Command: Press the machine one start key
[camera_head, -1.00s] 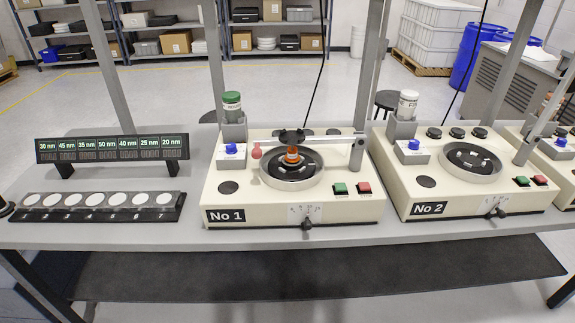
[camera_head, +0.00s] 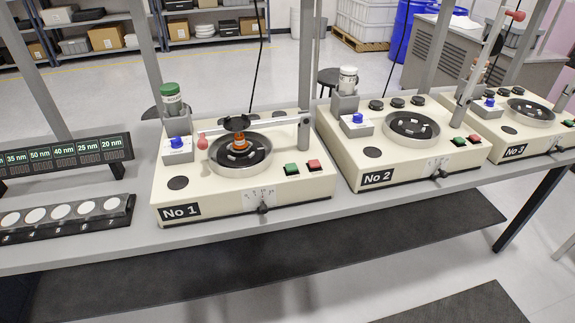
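Machine one (camera_head: 245,195) is a cream box labelled "No 1" on the grey bench, left of the middle in the head view. At its front right are a green key (camera_head: 291,169) and a red key (camera_head: 314,165), side by side. The frames do not mark which of them is the start key. Its round bowl (camera_head: 240,157) holds an orange and dark piece (camera_head: 239,143) under a horizontal arm from a post. Neither of my grippers is in view, and nothing covers the keys.
Machine "No 2" (camera_head: 400,160) and machine "No 3" (camera_head: 520,125) stand to the right along the bench (camera_head: 110,245). A display (camera_head: 65,160) and a rack of white discs (camera_head: 65,220) are at the left. Upright frame posts rise behind the machines.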

